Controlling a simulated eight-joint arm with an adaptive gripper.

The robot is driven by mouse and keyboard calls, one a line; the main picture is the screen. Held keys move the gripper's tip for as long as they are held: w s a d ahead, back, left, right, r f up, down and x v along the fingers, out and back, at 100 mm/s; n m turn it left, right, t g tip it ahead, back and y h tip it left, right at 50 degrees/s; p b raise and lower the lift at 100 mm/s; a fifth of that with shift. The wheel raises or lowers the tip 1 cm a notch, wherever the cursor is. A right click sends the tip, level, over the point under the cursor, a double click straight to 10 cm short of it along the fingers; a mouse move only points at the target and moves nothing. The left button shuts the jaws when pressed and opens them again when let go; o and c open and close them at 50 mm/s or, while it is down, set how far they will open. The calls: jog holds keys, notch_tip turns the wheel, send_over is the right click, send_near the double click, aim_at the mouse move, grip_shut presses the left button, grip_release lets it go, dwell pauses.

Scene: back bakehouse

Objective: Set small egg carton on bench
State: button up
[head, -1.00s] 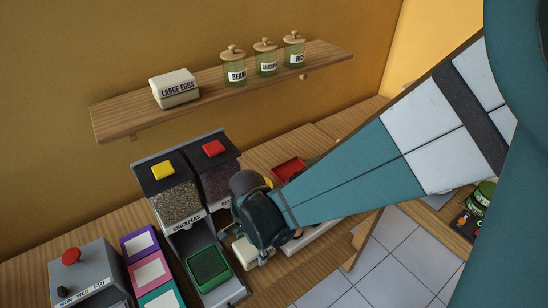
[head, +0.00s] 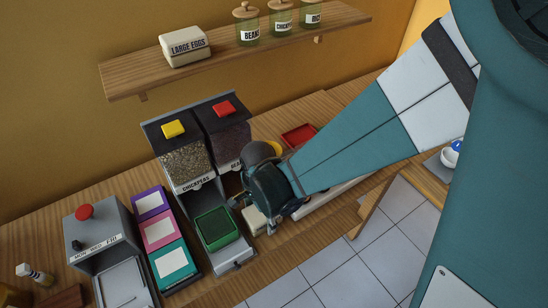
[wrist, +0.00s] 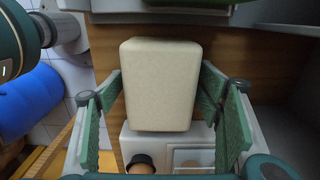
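The small egg carton, a plain cream block with rounded edges (wrist: 160,84), is between the two green finger pads of my gripper (wrist: 162,100) in the wrist view. The pads stand apart along its left and right sides. I cannot tell whether they press on it or leave thin gaps. In the head view the cream carton (head: 254,220) shows partly below my gripper (head: 246,202), low over or on the wooden bench (head: 262,252). My gripper's body hides part of it, and its contact with the bench cannot be made out.
A dispenser with chickpeas (head: 183,163) and a green tray (head: 216,229) stands left of my gripper. Coloured boxes (head: 160,231) and a grey machine with a red knob (head: 103,234) are farther left. A shelf (head: 130,80) holds a large egg carton (head: 185,46) and jars.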

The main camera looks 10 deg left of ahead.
jog(key=shift+r, duration=0.2)
dwell(0.3)
jog(key=shift+r+p, duration=1.3)
jog(key=shift+r, duration=4.65)
jog(key=w+d+r+n+t+y, duration=0.1)
jog(key=w+d+r+n+t, duration=0.15)
jog(key=d+r, duration=0.5)
jog(key=w+d+r+n+t, duration=0.1)
jog(key=w+d+r+n, duration=0.2)
jog(key=d, duration=0.8)
jog(key=s+d+r+n+t, duration=0.1)
jog(key=s+d+r+t, duration=0.1)
jog(key=d, duration=0.7)
jog(key=s+d+r+n+t+h, duration=0.1)
jog(key=s+d+r+n, duration=0.1)
jog(key=d+r, duration=0.3)
jog(key=d, duration=0.3)
jog(key=shift+d+r+t, duration=0.2)
jog(key=shift+d+t, duration=0.15)
jog(key=shift+d, duration=0.05)
